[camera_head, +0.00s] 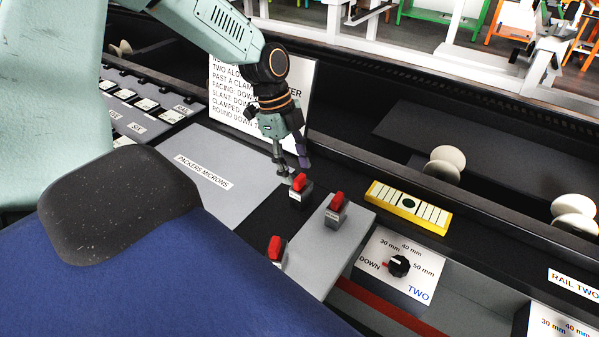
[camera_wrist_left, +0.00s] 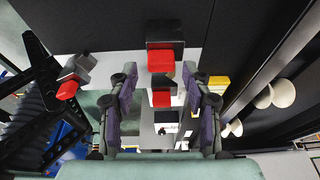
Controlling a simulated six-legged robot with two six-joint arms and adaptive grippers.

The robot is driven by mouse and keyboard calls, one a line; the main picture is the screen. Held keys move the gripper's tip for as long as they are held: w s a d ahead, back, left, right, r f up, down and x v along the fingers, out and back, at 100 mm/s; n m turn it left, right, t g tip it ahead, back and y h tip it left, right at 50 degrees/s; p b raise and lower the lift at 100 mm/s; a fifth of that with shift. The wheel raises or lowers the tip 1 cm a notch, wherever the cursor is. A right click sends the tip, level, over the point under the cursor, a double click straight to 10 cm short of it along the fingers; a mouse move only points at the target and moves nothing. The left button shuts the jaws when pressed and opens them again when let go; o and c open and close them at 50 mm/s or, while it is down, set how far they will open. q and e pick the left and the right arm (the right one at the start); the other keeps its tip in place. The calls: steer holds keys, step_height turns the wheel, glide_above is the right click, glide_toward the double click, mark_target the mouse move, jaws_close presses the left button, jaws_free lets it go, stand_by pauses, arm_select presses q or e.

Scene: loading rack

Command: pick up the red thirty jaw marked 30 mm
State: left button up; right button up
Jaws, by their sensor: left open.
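Three red-topped jaws with grey or dark bases show in the head view. One red jaw (camera_head: 300,184) sits on the dark surface just under my left gripper (camera_head: 293,170). A second red jaw (camera_head: 337,204) stands on a grey plate to its right, and a third red jaw (camera_head: 276,248) is nearer, partly hidden at the plate's left edge. No size mark is readable on any of them. In the left wrist view my left gripper (camera_wrist_left: 160,82) is open, with one red jaw (camera_wrist_left: 161,60) ahead of the fingertips and another red block (camera_wrist_left: 161,99) showing between the fingers. My right gripper is not in view.
A dial panel (camera_head: 401,265) marked DOWN, 30, 40 and 50 mm stands right of the grey plate (camera_head: 318,268). A yellow-edged strip (camera_head: 408,207) lies behind it. A PACKERS MICRONS plate (camera_head: 215,185) is at left, and a white text sign (camera_head: 300,95) stands behind my arm.

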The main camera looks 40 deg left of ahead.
mark_target(301, 190)
arm_select(q)
steer(key=shift+b+x, duration=0.3)
steer(key=shift+x, duration=0.5)
steer(key=shift+w+f, duration=0.15)
steer(key=shift+f, duration=0.35)
steer(key=shift+r, duration=0.1)
steer(key=shift+c, duration=0.4)
steer(key=shift+d, duration=0.15)
steer(key=shift+c, duration=0.8)
steer(key=shift+c, duration=1.1)
steer(key=shift+c, duration=1.1)
